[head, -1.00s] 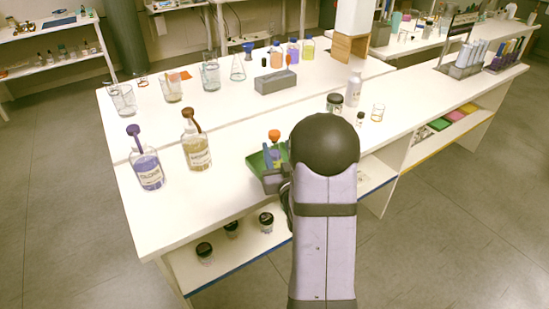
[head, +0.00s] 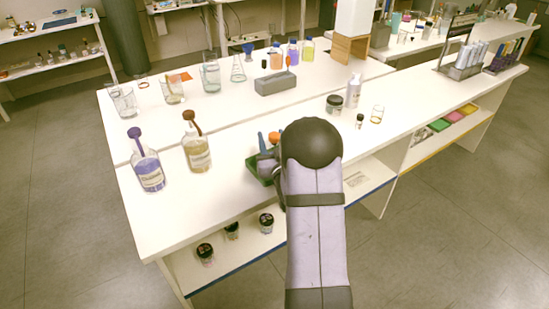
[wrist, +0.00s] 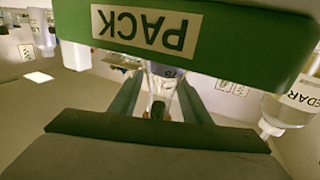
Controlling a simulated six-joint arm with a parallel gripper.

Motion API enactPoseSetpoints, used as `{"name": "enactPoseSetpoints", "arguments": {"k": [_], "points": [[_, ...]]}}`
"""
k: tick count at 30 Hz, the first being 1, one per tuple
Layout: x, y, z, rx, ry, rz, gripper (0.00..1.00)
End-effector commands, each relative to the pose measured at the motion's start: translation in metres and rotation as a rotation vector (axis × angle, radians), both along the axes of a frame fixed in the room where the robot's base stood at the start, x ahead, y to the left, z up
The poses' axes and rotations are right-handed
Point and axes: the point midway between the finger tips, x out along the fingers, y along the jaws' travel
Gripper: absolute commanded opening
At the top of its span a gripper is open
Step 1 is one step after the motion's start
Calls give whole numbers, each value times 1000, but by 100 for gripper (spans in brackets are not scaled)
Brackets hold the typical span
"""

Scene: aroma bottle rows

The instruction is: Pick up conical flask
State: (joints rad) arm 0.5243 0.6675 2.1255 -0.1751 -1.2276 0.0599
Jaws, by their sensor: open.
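A clear conical flask (head: 238,68) stands on the back part of the table, left of the grey box. In the wrist view, my gripper (wrist: 157,98) has its two fingers apart. A clear vessel (wrist: 160,88), wide at the picture's top and narrowing downward, shows between them; I cannot tell if it is a conical flask or how far off it is. A green tray (wrist: 245,45) marked PACK fills the top of that view, upside down. In the head view the tray (head: 259,174) is beside my arm, which hides most of my gripper.
A labelled bottle (wrist: 292,105) shows at the wrist view's right. Jars and a white bottle (head: 353,92) are to the right. A grey box (head: 276,83) lies behind.

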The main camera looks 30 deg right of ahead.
Motion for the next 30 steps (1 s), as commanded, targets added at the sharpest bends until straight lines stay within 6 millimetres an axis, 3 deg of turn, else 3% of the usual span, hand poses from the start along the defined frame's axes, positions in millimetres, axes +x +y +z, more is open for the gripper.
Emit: {"name": "enactPoseSetpoints", "arguments": {"k": [8,14,24,30], "points": [[2,-1,0,0,0,0,43],[2,-1,0,0,0,0,0],[2,-1,3,-2,-2,0,0],[2,-1,21,-3,-4,0,0]]}}
